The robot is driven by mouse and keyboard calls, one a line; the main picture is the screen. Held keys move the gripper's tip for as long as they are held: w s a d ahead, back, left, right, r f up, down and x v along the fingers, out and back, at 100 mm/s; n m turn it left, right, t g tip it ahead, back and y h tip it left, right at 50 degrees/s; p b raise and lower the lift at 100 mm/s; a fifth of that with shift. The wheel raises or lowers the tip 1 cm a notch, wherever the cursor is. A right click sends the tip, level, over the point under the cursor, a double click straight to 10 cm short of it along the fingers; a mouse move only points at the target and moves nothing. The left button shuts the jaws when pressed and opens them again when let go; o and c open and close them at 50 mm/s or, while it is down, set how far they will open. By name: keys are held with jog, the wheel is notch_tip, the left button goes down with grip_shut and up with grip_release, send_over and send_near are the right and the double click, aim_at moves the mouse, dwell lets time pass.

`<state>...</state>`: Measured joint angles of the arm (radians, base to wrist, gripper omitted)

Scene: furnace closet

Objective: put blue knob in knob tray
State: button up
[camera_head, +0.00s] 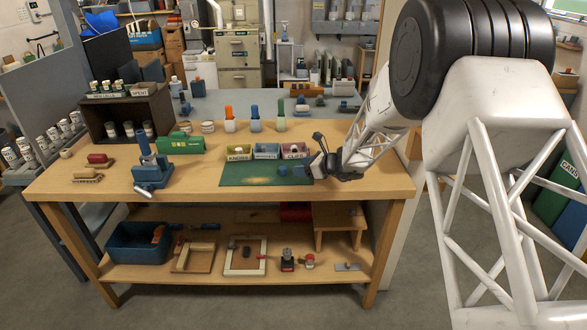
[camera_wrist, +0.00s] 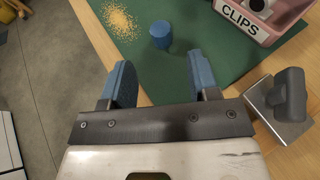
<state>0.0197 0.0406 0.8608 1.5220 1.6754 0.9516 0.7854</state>
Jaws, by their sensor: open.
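The blue knob (camera_head: 282,170) stands on the green mat (camera_head: 245,175) on the workbench. In the wrist view the blue knob (camera_wrist: 161,35) is a short cylinder just beyond my fingertips, in line with the gap between them. My gripper (camera_head: 308,168) is to the right of the knob, low over the mat's right end. In the wrist view my gripper (camera_wrist: 162,68) is open, its blue fingers apart with nothing between them. The knob tray (camera_head: 239,153), labelled KNOBS, is at the left of the row of small bins behind the mat.
A blue bin (camera_head: 266,151) and the pink CLIPS bin (camera_wrist: 238,18) stand right of the knob tray. A metal tool with a grey handle (camera_wrist: 288,95) lies right of my fingers. Yellow grains (camera_wrist: 121,20) lie on the mat. A blue clamp-like device (camera_head: 152,175) stands left.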

jog(key=shift+v, duration=2.05)
jog(key=shift+s+r, duration=0.25)
jog(key=shift+r, duration=0.05)
jog(key=s+r+n+g+h, duration=0.2)
jog(key=s+r+n, duration=0.5)
jog(key=s, duration=0.5)
jog(key=s+r+n+g+h, duration=0.25)
jog(key=s+r+n, duration=0.35)
jog(key=s+r, duration=0.45)
jog(key=s+d+n+h, duration=0.2)
jog(key=s+d+n, duration=0.1)
jog(key=s, duration=0.6)
jog(key=s+d+r+n+h, duration=0.1)
jog(key=s+d+n+h, duration=0.2)
jog(key=s, duration=0.7)
jog(key=s+d+n+h, duration=0.2)
jog(key=s+d+n, duration=0.1)
jog(key=s, duration=0.7)
jog(key=shift+s+d+r+n, duration=0.25)
jog(key=shift+d+n, duration=0.15)
jog(key=shift+n, duration=0.5)
jog(key=shift+h, duration=0.25)
